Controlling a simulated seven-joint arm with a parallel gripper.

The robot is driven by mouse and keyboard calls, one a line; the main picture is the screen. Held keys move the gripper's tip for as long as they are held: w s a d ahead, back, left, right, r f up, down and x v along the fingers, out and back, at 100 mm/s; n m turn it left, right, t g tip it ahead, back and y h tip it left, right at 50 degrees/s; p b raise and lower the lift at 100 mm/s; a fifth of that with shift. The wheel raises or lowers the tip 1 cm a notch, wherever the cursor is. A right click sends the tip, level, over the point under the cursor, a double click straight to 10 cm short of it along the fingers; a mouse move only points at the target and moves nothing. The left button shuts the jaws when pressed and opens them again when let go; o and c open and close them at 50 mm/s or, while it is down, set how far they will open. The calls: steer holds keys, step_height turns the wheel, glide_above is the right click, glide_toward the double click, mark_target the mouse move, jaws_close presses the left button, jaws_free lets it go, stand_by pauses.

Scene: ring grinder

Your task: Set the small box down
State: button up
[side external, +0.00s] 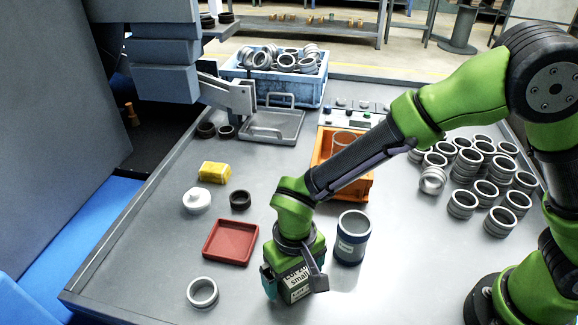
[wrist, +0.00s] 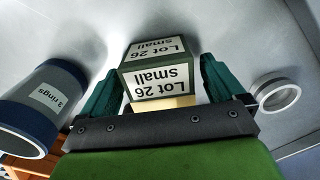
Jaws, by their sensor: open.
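The small box (side external: 296,287) is dark green with white labels reading "Lot 26 small". It appears to stand upright on the grey table near the front, its lower contact partly hard to see. My gripper (side external: 293,280) is above and around it, pointing down. In the wrist view, the small box (wrist: 158,72) lies between the two teal fingers of my gripper (wrist: 160,78). The fingers are open, with a narrow gap on each side of the box.
A red tray (side external: 231,242) and a loose ring (side external: 202,292) are to the left. An orange bin (side external: 352,188) is behind; several metal rings (side external: 484,190) stand right. The front table is clear.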

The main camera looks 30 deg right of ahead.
step_height(320, 180, up, 12)
steer(key=shift+f, duration=0.25)
steer(key=d+r+m+t+y, duration=0.25)
steer(key=d+r, duration=0.65)
steer(key=d, duration=0.5)
steer(key=s+d+r+m+t, duration=0.1)
steer(key=s+d+t, duration=0.3)
steer(key=d, duration=0.7)
steer(key=shift+s+r+t, duration=0.35)
steer(key=shift+s+r, duration=0.35)
steer(key=shift+s, duration=0.4)
